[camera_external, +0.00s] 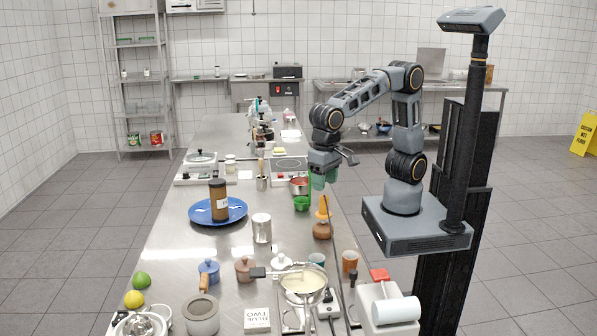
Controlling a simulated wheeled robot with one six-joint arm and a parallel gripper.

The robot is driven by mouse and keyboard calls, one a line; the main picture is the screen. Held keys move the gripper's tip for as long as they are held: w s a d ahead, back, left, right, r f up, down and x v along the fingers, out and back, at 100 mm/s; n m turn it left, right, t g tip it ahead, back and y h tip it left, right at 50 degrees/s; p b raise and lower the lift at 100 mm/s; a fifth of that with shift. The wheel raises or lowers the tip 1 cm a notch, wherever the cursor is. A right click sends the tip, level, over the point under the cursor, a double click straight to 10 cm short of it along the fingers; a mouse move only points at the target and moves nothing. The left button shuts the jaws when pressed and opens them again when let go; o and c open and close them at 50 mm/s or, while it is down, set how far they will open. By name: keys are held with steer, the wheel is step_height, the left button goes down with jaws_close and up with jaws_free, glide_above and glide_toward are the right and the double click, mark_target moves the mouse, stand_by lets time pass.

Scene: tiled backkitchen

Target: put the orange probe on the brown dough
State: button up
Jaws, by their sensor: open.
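The orange probe (322,208) stands upright near the right edge of the steel counter. Its lower end meets the top of the rounded brown dough (322,231) in this view, and it looks to rest on it. My gripper (319,183) points down above the probe, with its greenish fingers apart. It looks empty. A small gap seems to show between the fingertips and the top of the probe, though the depth is hard to judge.
A green bowl (301,203) stands just left of the probe. A metal canister (262,228) and a blue plate (232,216) with a brown jar (218,200) are farther left. A pan (303,281) and cups stand in front.

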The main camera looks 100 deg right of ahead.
steer(key=shift+r, duration=2.3)
steer(key=s+d+f+n+t, duration=0.2)
steer(key=s+d+n, duration=0.2)
steer(key=d, duration=0.6)
steer(key=s+d+f+n+t, duration=0.2)
steer(key=s+d+f+n, duration=0.1)
steer(key=d, duration=0.7)
steer(key=shift+s+f+n, duration=0.3)
steer(key=shift+s+n, duration=0.55)
steer(key=shift+n, duration=0.15)
